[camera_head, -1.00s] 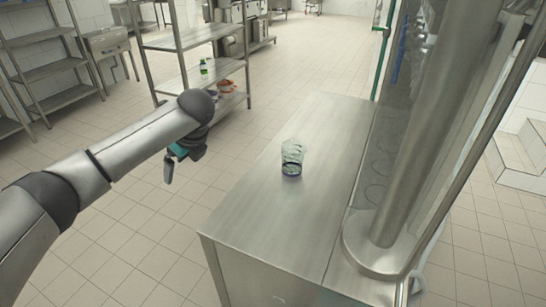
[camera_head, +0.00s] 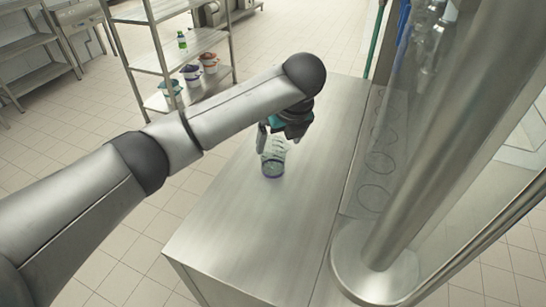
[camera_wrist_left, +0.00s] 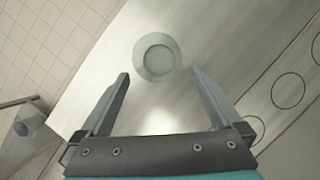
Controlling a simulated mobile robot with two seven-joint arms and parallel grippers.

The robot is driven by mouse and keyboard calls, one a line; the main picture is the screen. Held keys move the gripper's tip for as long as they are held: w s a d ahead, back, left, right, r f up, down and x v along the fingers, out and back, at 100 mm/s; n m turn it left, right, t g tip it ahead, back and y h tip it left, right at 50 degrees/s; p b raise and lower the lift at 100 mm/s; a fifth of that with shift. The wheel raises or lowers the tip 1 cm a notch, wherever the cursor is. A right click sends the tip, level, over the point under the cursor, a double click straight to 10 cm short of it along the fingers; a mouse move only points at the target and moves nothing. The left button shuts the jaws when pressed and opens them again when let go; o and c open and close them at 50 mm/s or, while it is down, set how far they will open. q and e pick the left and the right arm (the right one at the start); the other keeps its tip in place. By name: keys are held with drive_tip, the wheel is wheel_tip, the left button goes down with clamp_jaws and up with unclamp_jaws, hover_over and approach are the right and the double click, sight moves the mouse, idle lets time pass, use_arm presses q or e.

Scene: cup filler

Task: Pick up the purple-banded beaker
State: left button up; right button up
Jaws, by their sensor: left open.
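The beaker (camera_head: 273,160) is clear glass with a dark purplish band near its base. It stands upright on the steel table (camera_head: 240,225). My left gripper (camera_head: 272,138) is over the table at the beaker's upper part, and its fingers partly overlap the beaker in the head view. In the left wrist view the beaker (camera_wrist_left: 157,57) shows from above as a round shape just beyond the two spread fingertips (camera_wrist_left: 160,75), roughly centred between them. The fingers are open and hold nothing. My right gripper is not in view.
A glass-panelled unit with a thick steel column (camera_head: 425,150) stands along the table's right side, with ring outlines (camera_head: 375,195) on its surface. The table's front is clear.

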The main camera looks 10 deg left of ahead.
sight(276, 148)
use_arm(q)
drive_tip(key=shift+x, duration=0.8)
drive_tip(key=shift+w+a+f, duration=0.2)
drive_tip(key=shift+f, duration=0.3)
drive_tip(key=shift+a+f, duration=0.1)
drive_tip(key=shift+f, duration=0.2)
drive_tip(key=b+x, duration=0.1)
drive_tip(key=x, duration=0.3)
drive_tip(key=shift+w+a+f, duration=0.15)
drive_tip(key=shift+a+f, duration=0.05)
drive_tip(key=shift+f, duration=0.05)
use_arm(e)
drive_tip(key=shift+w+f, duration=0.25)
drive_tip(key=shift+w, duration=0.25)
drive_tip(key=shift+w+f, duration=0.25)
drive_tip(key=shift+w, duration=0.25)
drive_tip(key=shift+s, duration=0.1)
use_arm(q)
drive_tip(key=shift+c, duration=0.6)
drive_tip(key=c, duration=1)
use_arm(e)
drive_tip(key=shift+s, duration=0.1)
use_arm(q)
drive_tip(key=shift+r, duration=0.1)
drive_tip(key=shift+c, duration=0.2)
